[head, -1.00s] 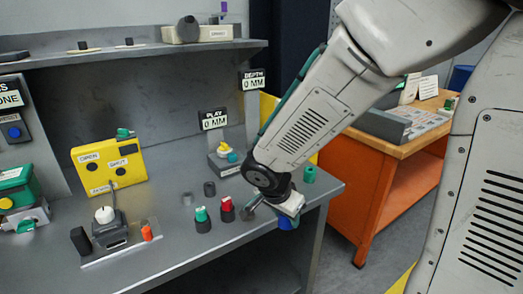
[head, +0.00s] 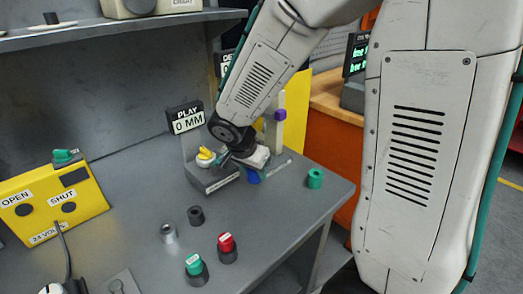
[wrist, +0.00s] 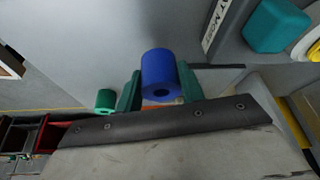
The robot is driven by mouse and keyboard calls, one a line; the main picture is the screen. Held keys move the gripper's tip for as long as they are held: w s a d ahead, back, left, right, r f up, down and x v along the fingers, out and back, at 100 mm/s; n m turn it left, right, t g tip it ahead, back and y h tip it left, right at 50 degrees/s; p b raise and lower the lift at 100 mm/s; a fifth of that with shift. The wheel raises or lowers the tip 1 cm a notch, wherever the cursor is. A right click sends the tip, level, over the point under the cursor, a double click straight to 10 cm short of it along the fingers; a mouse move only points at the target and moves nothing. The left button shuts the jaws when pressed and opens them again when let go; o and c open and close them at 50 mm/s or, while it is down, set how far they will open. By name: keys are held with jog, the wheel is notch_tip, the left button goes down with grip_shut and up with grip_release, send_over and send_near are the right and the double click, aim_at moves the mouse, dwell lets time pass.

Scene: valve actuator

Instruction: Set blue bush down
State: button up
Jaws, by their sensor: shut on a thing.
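The blue bush (wrist: 160,66), a short cylinder with a hole in its end, sits between the two green fingers of my gripper (wrist: 158,85) in the wrist view. In the head view my gripper (head: 254,165) is over the right part of the bench, and the blue bush (head: 253,178) shows just below it, partly hidden. I cannot tell whether the bush touches a surface. My gripper is shut on it.
A teal bush (head: 315,178) stands on the bench (head: 290,215) to the right. The play gauge block (head: 212,178) is close on the left. Black (head: 196,215) and grey (head: 169,233) bushes, and red (head: 227,248) and green-topped (head: 195,268) pieces, stand nearer the front.

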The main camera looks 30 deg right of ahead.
jog(key=w+d, duration=0.6)
jog(key=d, duration=0.1)
jog(key=shift+w, duration=0.4)
jog(key=shift+w+d, duration=1)
jog(key=shift+f, duration=0.75)
grip_shut()
jog(key=o, duration=1.1)
grip_release()
jog(key=shift+f, duration=0.15)
jog(key=v, duration=1.2)
